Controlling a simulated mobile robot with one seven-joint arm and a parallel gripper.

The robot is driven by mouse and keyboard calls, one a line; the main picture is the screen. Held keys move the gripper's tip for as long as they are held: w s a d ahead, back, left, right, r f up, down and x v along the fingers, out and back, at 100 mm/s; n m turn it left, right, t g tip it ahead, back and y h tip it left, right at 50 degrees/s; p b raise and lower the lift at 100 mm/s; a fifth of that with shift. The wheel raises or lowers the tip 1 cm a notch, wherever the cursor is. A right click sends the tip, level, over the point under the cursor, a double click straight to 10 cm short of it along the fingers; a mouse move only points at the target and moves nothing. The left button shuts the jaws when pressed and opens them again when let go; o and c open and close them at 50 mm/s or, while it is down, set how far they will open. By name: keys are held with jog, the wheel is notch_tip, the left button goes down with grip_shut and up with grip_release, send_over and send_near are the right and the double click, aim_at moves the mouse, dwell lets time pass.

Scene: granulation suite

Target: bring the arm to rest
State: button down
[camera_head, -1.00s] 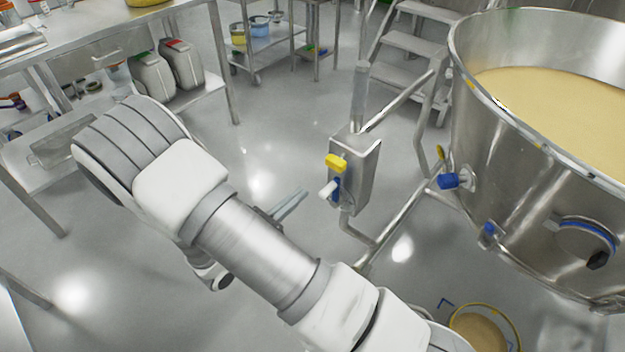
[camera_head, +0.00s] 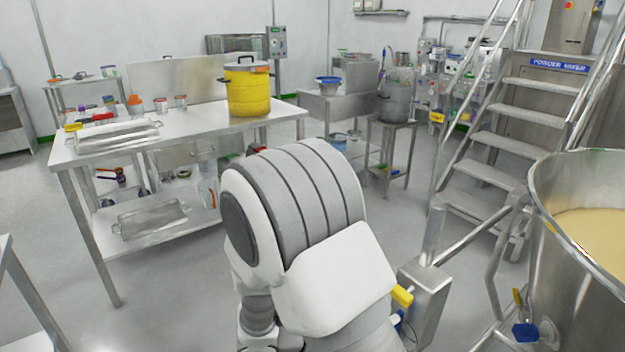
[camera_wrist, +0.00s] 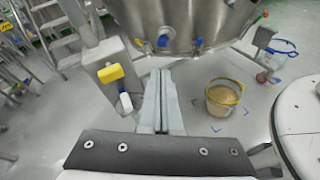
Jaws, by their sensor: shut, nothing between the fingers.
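My arm (camera_head: 300,215) is folded at the bottom centre of the head view, its rounded joint housing in front of the steel table. My gripper (camera_wrist: 160,78) shows in the wrist view with its two grey fingers together and nothing between them. It is hidden in the head view. In the wrist view the fingers point toward the steel vat (camera_wrist: 185,20), over the floor.
A steel post box with a yellow handle (camera_head: 402,296) stands close right of my arm; the handle also shows in the wrist view (camera_wrist: 110,73). A bucket of powder (camera_wrist: 222,97) sits on the floor. A steel table (camera_head: 225,122), stairs (camera_head: 520,115) and the vat (camera_head: 565,235) surround the area.

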jog(key=s+d+r+m+g+y, duration=0.4)
jog(key=s+r+m+y, duration=0.35)
jog(key=m, duration=0.25)
jog(key=s+a+r+m+t+y+p, duration=0.1)
jog(key=s+r+m+t+y+p, duration=0.1)
jog(key=r+p, duration=0.6)
jog(key=s+a+r+m+t+y+p, duration=0.1)
jog(key=s+r+m+t+y+p, duration=0.2)
jog(key=r+p, duration=0.5)
notch_tip(320, 180, up, 10)
jog(key=m+t+y, duration=0.1)
jog(key=m+y, duration=0.1)
jog(key=shift+a+f+m, duration=0.15)
jog(key=shift+m, duration=0.25)
